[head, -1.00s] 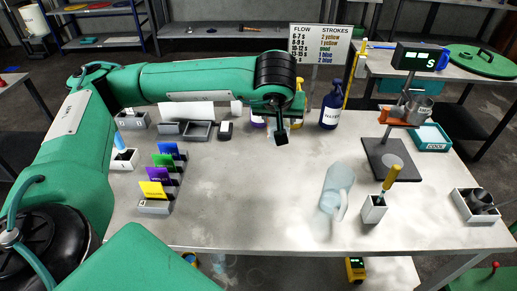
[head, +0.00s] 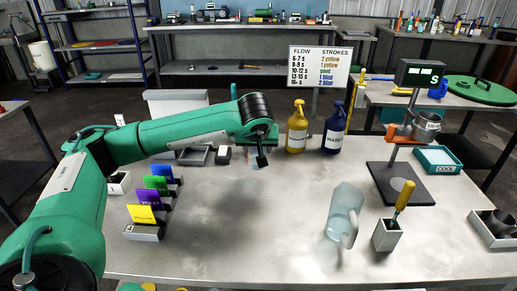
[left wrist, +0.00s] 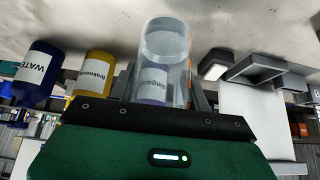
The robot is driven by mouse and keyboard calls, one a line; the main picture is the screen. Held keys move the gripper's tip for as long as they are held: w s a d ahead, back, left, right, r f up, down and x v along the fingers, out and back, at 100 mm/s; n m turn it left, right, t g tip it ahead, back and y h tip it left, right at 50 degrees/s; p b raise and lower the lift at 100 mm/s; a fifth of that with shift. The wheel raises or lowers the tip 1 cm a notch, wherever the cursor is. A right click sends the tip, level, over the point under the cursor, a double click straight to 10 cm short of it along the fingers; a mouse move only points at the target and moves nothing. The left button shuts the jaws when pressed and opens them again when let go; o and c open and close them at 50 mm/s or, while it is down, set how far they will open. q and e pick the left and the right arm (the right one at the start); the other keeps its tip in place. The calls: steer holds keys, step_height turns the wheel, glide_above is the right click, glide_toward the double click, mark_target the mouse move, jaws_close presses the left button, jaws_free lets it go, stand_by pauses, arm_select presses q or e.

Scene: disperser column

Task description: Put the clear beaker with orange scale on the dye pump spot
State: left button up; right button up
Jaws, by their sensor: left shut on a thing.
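My left gripper (head: 262,160) is over the far middle of the table in the head view, in front of the pump bottles. In the left wrist view, it is shut on a clear beaker (left wrist: 166,42) between its fingers. A label shows on or through the beaker, and a bit of orange shows at its right side. In the head view the beaker is mostly hidden by the gripper. A yellow pump bottle (head: 296,135) and a blue pump bottle (head: 334,135) stand to the right of the gripper. I cannot make out the dye pump spot. My right gripper is not in view.
A clear jug (head: 343,207) stands at right of centre, near a holder (head: 387,236) with a yellow-handled tool. A dark stand (head: 399,184) holds a metal cup. Coloured cards (head: 158,187) stand at left. The table's centre is clear.

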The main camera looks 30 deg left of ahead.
arm_select(q)
steer(key=w+a+f, duration=0.1)
steer(key=w, duration=0.2)
steer(key=w+a+f, duration=0.1)
steer(key=shift+w+a+f, duration=0.2)
steer(key=shift+a+f, duration=0.1)
steer(key=shift+a, duration=0.05)
steer(key=shift+w+a+f, duration=0.35)
steer(key=shift+w+f, duration=0.15)
steer(key=shift+w, duration=0.05)
steer(key=shift+w+a+f, duration=0.3)
steer(key=shift+w+f, duration=0.3)
steer(key=shift+f, duration=0.05)
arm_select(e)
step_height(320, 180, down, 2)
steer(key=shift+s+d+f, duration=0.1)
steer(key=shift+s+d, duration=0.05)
